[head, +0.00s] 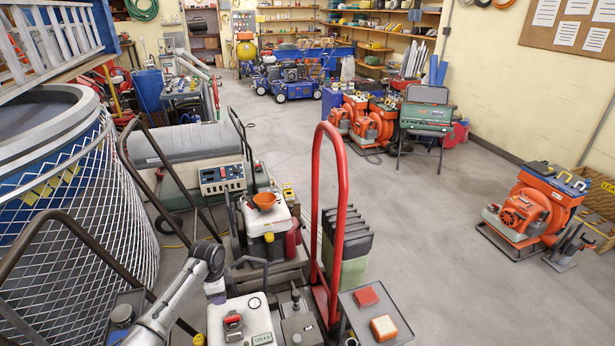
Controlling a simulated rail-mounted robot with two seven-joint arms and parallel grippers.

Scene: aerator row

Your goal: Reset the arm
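My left arm reaches in from the bottom left, and its silver-grey joints bend downward over the left side of a white machine (255,307). My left gripper (217,296) is at the lower end of this arm, small and close to that machine's edge. Its fingers are too small to make out, so I cannot tell whether it is open or holds anything, or whether it touches the machine. My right gripper is not in view.
A red hoop handle (341,215) rises right of the white machine. A side tray (377,327) carries two orange-red blocks. A wire-mesh drum (75,240) and dark tube handles crowd the left. An orange blower (525,210) stands at right. The middle floor is clear.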

